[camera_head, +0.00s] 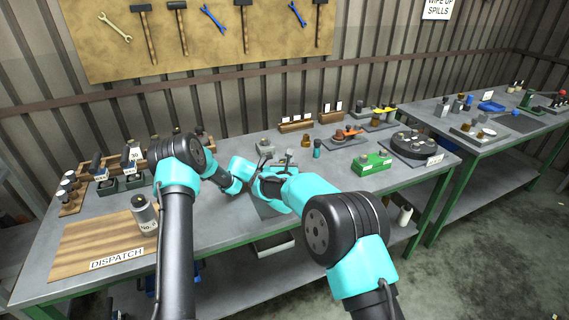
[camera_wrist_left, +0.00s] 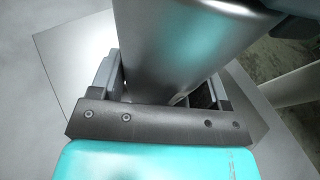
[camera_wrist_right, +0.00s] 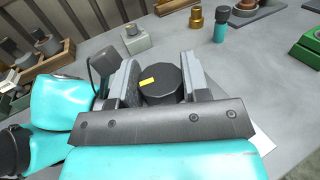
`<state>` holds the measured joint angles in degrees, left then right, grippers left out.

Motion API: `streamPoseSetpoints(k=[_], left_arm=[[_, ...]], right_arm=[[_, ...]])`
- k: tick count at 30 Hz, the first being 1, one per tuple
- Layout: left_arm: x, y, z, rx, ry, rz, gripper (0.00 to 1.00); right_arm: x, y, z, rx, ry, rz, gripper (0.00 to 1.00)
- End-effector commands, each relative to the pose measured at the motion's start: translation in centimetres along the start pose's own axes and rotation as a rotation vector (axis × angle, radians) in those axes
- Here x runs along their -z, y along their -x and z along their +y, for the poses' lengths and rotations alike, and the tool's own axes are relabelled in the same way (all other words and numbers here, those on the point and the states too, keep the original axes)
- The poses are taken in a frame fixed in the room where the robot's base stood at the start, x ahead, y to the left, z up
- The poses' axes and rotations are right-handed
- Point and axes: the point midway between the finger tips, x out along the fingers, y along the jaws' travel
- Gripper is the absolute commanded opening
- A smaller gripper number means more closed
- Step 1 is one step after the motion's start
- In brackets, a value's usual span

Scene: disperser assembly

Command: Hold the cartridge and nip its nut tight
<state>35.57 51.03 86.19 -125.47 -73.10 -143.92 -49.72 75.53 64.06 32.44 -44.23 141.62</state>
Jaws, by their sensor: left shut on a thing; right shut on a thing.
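The cartridge (camera_wrist_left: 185,50) is a smooth grey metal cylinder filling the middle of the left wrist view. My left gripper (camera_wrist_left: 165,85) is shut on its sides. The nut (camera_wrist_right: 163,88) is a dark round cap with a yellow mark, seen from above in the right wrist view. My right gripper (camera_wrist_right: 160,82) is shut with one finger on each side of it. In the head view my right gripper (camera_head: 268,184) is over the middle of the bench, close to my left gripper, and the arms largely hide the cartridge and nut. Thread engagement cannot be seen.
A wooden DISPATCH board (camera_head: 85,238) lies at the bench's left, with a grey canister (camera_head: 145,214) on it. A green block (camera_head: 371,163) and a dark round tray (camera_head: 414,145) stand right. A small grey block (camera_wrist_right: 136,38) and brass piece (camera_wrist_right: 196,17) are behind the nut.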

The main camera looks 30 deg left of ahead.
Motion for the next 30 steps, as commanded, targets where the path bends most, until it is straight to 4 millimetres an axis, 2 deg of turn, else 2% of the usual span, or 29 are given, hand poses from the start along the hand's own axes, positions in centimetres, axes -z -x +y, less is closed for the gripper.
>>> streamPoseSetpoints(k=[11, 12, 15, 24, 30], left_arm=[[0.0, 0.0, 0.0, 0.000, -0.001, 0.000, 0.30], [0.0, 0.0, 0.0, 0.000, -0.001, 0.000, 0.30], [0.0, 0.0, 0.0, 0.000, -0.001, 0.000, 0.30], [0.0, 0.0, 0.0, 0.000, -0.001, 0.000, 0.30], [0.0, 0.0, 0.0, 0.000, -0.001, 0.000, 0.30]], right_arm=[[0.0, 0.0, 0.0, 0.019, 0.000, 0.002, 0.19], [0.0, 0.0, 0.0, 0.019, 0.000, 0.002, 0.45], [0.0, 0.0, 0.0, 0.019, 0.000, 0.002, 0.53], [0.0, 0.2, 0.0, 0.018, 0.000, 0.002, 0.53], [-0.1, 1.2, 0.1, 0.018, 0.000, 0.003, 0.53]])
